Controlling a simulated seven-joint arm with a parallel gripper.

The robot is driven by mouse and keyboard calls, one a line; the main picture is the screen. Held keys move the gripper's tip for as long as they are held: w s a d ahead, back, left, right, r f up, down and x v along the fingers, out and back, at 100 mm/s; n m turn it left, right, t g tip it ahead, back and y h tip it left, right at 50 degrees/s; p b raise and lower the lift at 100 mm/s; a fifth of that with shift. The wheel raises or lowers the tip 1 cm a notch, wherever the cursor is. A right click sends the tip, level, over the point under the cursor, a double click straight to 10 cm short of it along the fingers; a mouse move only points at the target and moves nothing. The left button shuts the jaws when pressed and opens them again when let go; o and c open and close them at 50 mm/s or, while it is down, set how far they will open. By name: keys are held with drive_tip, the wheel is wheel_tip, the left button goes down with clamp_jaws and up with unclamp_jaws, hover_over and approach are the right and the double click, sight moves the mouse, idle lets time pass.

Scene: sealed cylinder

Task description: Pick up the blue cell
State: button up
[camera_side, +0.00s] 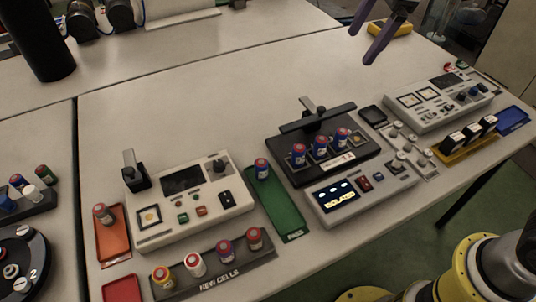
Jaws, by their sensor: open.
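My gripper (362,45) shows at the top right with two purple fingers apart, empty, above the table and clear of every cell. Several cells have blue sides. One blue cell (262,168) stands upright at the far end of the green tray (283,208). Three more stand in a row in the black fixture: left (298,154), middle (320,145) and right (341,137). A purple-blue cell (225,250) stands in the NEW CELLS rack (263,258). I cannot tell which one the task names.
The NEW CELLS rack also holds yellow, white and brownish-red cells. The black fixture has a raised bar (317,118).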

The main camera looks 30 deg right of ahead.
drive_tip(key=w+a+f+m+g, duration=0.1)
drive_tip(key=w+a+f, duration=0.4)
drive_tip(key=a, duration=0.2)
drive_tip(key=n+g+h, duration=0.1)
drive_tip(key=g, duration=0.1)
approach(262, 161)
drive_tip(key=f, duration=0.5)
drive_tip(key=shift+d, duration=0.2)
drive_tip(key=shift+w+a+f, duration=0.1)
drive_tip(key=shift+a+f, duration=0.05)
drive_tip(key=shift+f, duration=1.45)
drive_tip(key=shift+a+f, duration=0.1)
drive_tip(key=shift+f, duration=1.5)
drive_tip(key=shift+c, duration=0.4)
clamp_jaws()
